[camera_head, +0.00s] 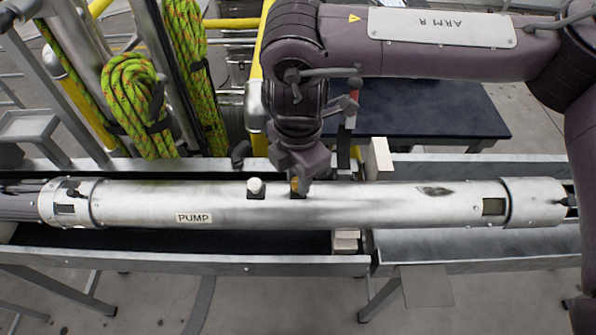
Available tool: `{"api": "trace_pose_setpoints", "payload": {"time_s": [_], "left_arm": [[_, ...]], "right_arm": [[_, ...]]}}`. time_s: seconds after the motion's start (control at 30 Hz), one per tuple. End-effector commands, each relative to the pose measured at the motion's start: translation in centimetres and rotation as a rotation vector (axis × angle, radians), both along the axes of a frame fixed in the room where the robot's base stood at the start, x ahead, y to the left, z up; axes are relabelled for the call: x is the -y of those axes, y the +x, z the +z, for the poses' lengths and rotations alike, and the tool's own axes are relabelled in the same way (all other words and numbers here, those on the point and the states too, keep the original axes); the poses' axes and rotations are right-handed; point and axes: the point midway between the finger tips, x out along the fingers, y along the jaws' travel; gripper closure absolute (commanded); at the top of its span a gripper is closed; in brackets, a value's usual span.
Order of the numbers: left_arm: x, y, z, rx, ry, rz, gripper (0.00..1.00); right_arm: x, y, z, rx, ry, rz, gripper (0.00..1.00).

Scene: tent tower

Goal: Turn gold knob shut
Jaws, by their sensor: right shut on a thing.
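A long silver pump tube (390,203) lies across the view, with a label reading PUMP near its left half. A small gold knob (295,186) sits on top of the tube near its middle, largely hidden by my right gripper. A white knob (255,187) on a dark base stands just to its left. My right gripper (301,183) reaches down from above and is shut on the gold knob. The fingertips are small and partly hidden, so how far the knob is turned cannot be seen. My left gripper is not in view.
The tube rests over a metal trough (190,264) with white blocks (379,158) near the middle. Green ropes (138,105) hang on posts at the upper left. A yellow rail (256,80) stands behind my right gripper. A dark table (440,115) lies behind the tube.

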Motion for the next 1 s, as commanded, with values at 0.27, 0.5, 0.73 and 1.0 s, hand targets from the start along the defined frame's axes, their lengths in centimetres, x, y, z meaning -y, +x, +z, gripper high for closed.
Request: {"api": "trace_pose_setpoints", "payload": {"time_s": [0.27,0.5,0.73,1.0], "left_arm": [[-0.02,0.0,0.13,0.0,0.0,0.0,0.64],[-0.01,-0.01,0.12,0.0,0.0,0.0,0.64],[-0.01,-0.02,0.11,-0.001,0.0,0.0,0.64],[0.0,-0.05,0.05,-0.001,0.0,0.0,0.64]], "right_arm": [[-0.02,0.25,0.3,0.008,0.003,-0.023,0.99],[-0.03,0.26,0.31,0.009,0.003,-0.022,0.99],[-0.02,0.16,0.19,0.005,0.002,-0.02,0.54],[-0.02,0.11,0.37,0.004,0.001,-0.018,0.54]]}}
